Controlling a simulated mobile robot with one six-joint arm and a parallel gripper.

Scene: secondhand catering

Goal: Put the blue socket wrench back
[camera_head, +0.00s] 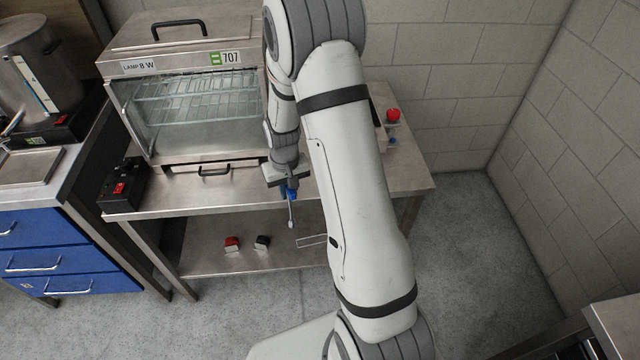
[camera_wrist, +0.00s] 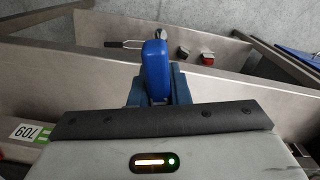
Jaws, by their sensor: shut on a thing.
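My gripper (camera_head: 289,186) is shut on the blue socket wrench (camera_head: 291,196). The wrench has a blue handle and a grey metal shaft that hangs down from the jaws in the head view. It is in front of the front edge of the steel table (camera_head: 160,203), in the air above the lower shelf. In the wrist view the blue handle (camera_wrist: 155,70) stands up between the jaws (camera_wrist: 158,92), and its shaft is mostly hidden.
A glass-fronted warming cabinet (camera_head: 190,100) stands on the table, with a black box with a red switch (camera_head: 121,187) at its left. The lower shelf (camera_head: 215,263) holds a red block (camera_head: 232,243), a dark block (camera_head: 262,242) and a wire-like frame (camera_head: 312,240). Blue drawers (camera_head: 45,262) stand left.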

